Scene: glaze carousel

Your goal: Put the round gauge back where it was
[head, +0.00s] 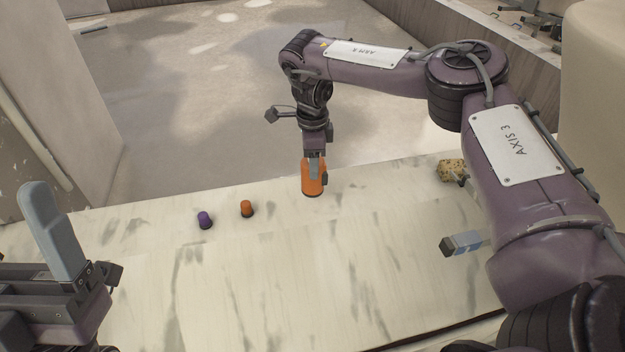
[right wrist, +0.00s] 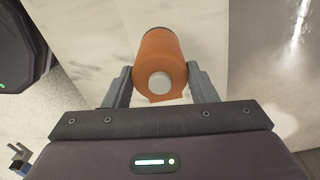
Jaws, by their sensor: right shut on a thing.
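My right gripper (head: 315,172) points down over the back part of the pale table. It is shut on an orange cylinder (head: 313,187) with a dark lower rim. In the right wrist view the cylinder (right wrist: 160,60) sits between the two grey fingers, with a pale round knob on its near end. Nothing in view reads clearly as a round gauge, and I cannot tell whether the cylinder is it. Whether its base touches the table is unclear. My left gripper (head: 52,232) is at the lower left, away from the objects; one grey finger shows clearly.
On the pale marbled table (head: 290,265), a small purple piece (head: 205,220) and a small orange piece (head: 246,208) stand left of the held cylinder. A yellow speckled object (head: 450,170) and a grey-blue block (head: 466,242) are at the right. The table's middle is clear.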

